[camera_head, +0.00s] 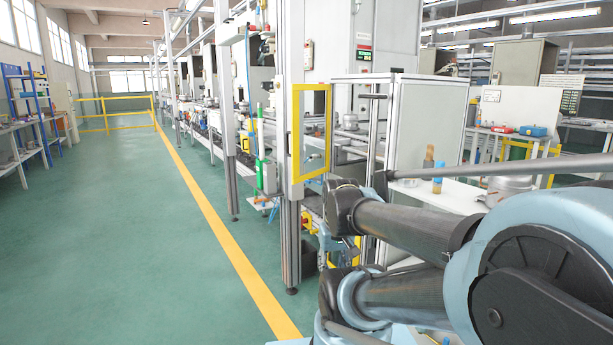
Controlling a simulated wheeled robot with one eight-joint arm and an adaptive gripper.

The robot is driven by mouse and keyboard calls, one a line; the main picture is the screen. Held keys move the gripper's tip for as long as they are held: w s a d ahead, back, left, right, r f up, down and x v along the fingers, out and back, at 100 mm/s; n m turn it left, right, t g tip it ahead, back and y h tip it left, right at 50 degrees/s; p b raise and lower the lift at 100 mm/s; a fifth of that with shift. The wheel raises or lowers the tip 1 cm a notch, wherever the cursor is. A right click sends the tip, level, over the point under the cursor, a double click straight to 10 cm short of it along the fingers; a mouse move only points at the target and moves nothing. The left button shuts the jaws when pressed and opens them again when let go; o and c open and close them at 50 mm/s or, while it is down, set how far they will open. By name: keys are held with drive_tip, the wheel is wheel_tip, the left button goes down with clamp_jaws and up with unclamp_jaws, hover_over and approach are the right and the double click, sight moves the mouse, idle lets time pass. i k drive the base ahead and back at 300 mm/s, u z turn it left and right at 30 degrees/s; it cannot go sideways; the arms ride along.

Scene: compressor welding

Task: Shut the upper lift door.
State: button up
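A yellow-framed door (296,135) with a see-through panel stands upright beside an aluminium post, left of the picture's middle. It looks like the upper lift door. Its left side is along the post, and I cannot tell for certain how far it stands open. My arm fills the lower right, with dark links and pale blue joints, and reaches left below the door's height. My gripper does not show.
Workstations with aluminium posts run away along the line. A white-panelled enclosure (432,125) stands right of the door. A white table (455,192) behind my arm holds small bottles and a metal vessel (507,188). The green floor (130,240) at left is clear.

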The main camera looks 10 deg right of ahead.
sight(295, 87)
drive_tip(key=u, duration=1.9)
drive_tip(key=i, duration=3.15)
drive_tip(key=z, duration=2.65)
